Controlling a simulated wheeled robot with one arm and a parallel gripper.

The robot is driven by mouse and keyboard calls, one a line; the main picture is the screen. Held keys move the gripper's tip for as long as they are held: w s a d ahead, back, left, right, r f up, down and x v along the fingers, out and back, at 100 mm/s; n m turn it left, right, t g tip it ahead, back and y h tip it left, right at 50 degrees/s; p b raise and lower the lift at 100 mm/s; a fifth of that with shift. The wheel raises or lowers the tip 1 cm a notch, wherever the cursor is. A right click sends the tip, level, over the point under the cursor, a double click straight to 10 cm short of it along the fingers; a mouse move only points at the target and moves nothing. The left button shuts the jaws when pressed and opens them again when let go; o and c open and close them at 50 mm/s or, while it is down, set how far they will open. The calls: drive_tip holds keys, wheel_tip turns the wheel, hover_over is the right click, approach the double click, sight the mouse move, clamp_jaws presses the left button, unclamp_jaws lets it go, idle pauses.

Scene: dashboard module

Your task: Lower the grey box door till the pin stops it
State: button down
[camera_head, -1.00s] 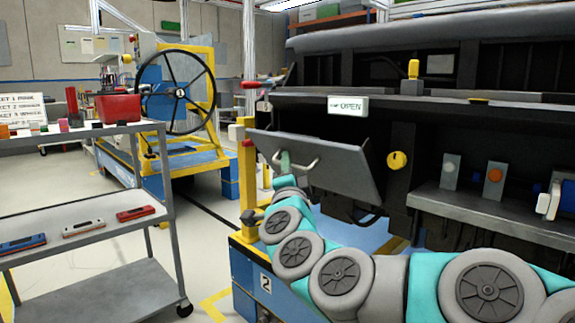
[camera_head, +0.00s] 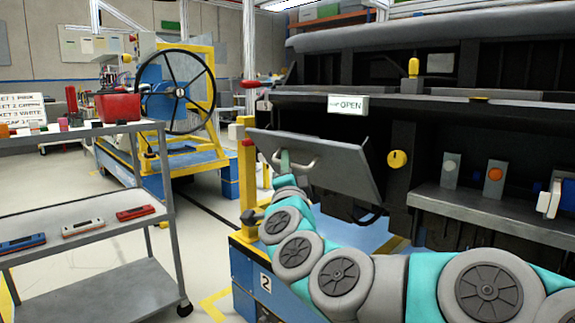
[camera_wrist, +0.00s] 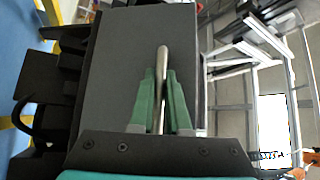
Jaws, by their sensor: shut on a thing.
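The grey box door (camera_head: 335,170) is tilted open on the front of the dark dashboard module, sloping outward below the OPEN sign. A light metal bar handle (camera_head: 304,162) stands on its face. My gripper (camera_head: 285,160) is at the left part of this handle. In the wrist view, the green fingers of my gripper (camera_wrist: 161,88) stand on either side of the handle bar (camera_wrist: 162,62) and are shut on it, with the grey door (camera_wrist: 125,55) behind. I cannot make out the pin in either view.
The OPEN sign (camera_head: 348,105) and a yellow knob (camera_head: 398,160) are on the module above and right of the door. A grey shelf cart (camera_head: 85,225) with coloured parts stands at left. A yellow post (camera_head: 247,175) stands just left of the door.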

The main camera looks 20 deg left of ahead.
drive_tip(key=shift+s+a+f+n+y+b, duration=0.1)
drive_tip(key=shift+s+f+n+y+b, duration=0.2)
drive_tip(key=shift+b, duration=0.25)
drive_tip(key=shift+s+a+f+n+y+b, duration=0.1)
drive_tip(key=shift+f+n+y+b, duration=0.1)
drive_tip(key=shift+f+n+b, duration=0.25)
drive_tip(key=c, duration=0.9)
unclamp_jaws()
drive_tip(key=shift+r, duration=0.1)
drive_tip(key=shift+d, duration=0.1)
drive_tip(key=v, duration=0.7)
drive_tip(key=shift+s+d+f, duration=0.1)
drive_tip(key=shift+s+f, duration=0.15)
drive_tip(key=shift+s, duration=0.05)
